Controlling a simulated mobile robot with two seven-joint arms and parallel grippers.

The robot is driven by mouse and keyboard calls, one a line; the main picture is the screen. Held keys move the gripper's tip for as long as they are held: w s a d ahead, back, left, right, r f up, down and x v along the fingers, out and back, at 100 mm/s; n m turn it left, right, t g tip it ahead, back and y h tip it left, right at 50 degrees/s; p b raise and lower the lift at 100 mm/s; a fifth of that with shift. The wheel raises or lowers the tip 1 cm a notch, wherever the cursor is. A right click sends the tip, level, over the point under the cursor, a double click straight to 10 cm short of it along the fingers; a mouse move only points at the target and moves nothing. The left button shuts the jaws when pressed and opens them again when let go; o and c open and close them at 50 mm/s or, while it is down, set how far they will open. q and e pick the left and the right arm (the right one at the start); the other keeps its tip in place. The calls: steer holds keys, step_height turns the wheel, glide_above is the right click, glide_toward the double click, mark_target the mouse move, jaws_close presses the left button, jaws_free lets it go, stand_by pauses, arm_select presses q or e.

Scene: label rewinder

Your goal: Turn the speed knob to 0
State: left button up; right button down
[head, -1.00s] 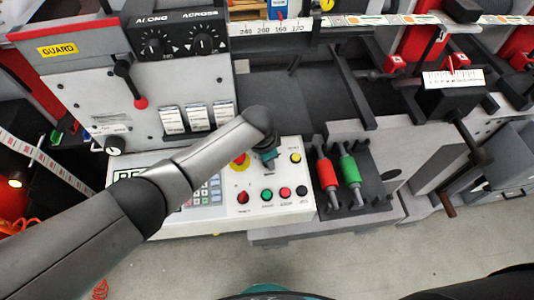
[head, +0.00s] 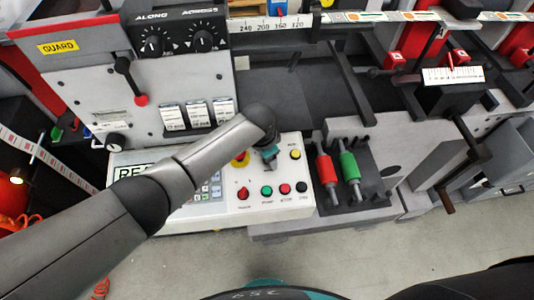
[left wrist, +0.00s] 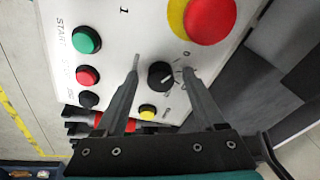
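The speed knob (left wrist: 160,75) is a small black round knob with a white pointer line, on the white control panel in the left wrist view. My left gripper (left wrist: 162,66) is open, with one finger on each side of the knob in that view. I cannot tell whether the fingers touch it. In the head view my left gripper (head: 270,152) is over the upper right of the panel (head: 225,217), and the arm and gripper hide the knob. My right gripper is not in view.
A red emergency button (left wrist: 209,18) on a yellow ring is close to the knob. A yellow button (left wrist: 147,112) is on its other side. Green (left wrist: 86,40), red (left wrist: 87,76) and black (left wrist: 88,100) buttons line the panel. Red (head: 326,169) and green (head: 349,166) rollers stand to the right.

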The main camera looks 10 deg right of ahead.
arm_select(q)
steer(key=shift+r, duration=0.1)
steer(key=shift+s+r+p, duration=0.1)
steer(key=shift+r+p, duration=0.2)
steer(key=shift+r, duration=0.3)
steer(key=p+v, duration=0.1)
steer(key=v, duration=1.2)
steer(key=shift+s+a+r+p, duration=0.15)
steer(key=shift+s+r+p, duration=0.05)
steer(key=shift+r+p, duration=0.2)
